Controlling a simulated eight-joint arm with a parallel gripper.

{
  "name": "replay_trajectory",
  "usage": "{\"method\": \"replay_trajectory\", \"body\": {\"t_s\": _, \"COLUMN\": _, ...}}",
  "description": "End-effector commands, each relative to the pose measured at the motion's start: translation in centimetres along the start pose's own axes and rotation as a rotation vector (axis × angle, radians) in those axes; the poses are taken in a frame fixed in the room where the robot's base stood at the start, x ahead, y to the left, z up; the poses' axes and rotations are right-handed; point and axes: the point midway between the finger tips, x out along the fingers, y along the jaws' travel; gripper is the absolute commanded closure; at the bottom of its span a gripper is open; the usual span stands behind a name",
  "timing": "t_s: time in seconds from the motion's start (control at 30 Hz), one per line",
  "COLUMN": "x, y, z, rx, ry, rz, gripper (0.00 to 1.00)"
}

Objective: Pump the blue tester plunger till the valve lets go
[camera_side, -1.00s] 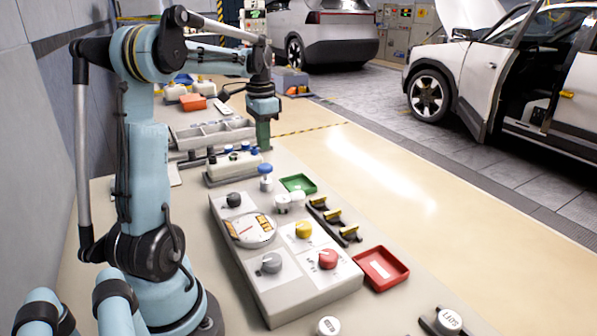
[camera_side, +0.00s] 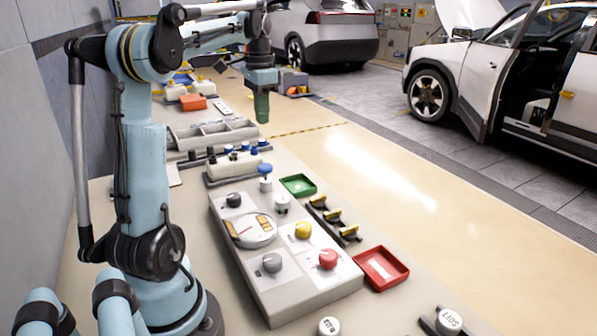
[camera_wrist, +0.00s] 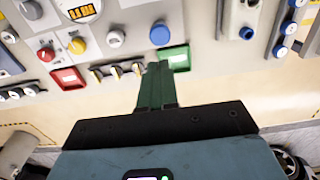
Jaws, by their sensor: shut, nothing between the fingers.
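In the wrist view the blue plunger top (camera_wrist: 160,35) lies beyond my fingertips. My gripper (camera_side: 262,120) is shut and empty, pointing down, raised above and apart from the plunger; its green fingers (camera_wrist: 158,68) show in the wrist view. A pale valve piece (camera_side: 282,204) stands just in front of the plunger. The round gauge (camera_side: 250,230) is on the panel; its reading is too small to tell.
A green tray (camera_side: 311,187) lies right of the plunger and a red tray (camera_side: 405,270) right of the panel. Yellow (camera_side: 303,230), red (camera_side: 328,259) and grey (camera_side: 271,263) knobs rise from the panel. Black-and-yellow switches (camera_side: 333,215) line its right side.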

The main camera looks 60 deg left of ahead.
Motion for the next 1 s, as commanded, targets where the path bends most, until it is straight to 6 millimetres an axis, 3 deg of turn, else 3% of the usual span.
{"method": "replay_trajectory", "body": {"t_s": 0.77, "x": 0.0, "y": 0.2, "z": -0.1, "rx": 0.001, "ry": 0.002, "rz": -0.002, "gripper": 1.00}}
{"method": "replay_trajectory", "body": {"t_s": 0.87, "x": 0.0, "y": 1.6, "z": -0.7, "rx": 0.006, "ry": 0.018, "rz": -0.017, "gripper": 1.00}}
{"method": "replay_trajectory", "body": {"t_s": 1.0, "x": 0.4, "y": 6.0, "z": -2.2, "rx": 0.012, "ry": 0.081, "rz": -0.063, "gripper": 1.00}}
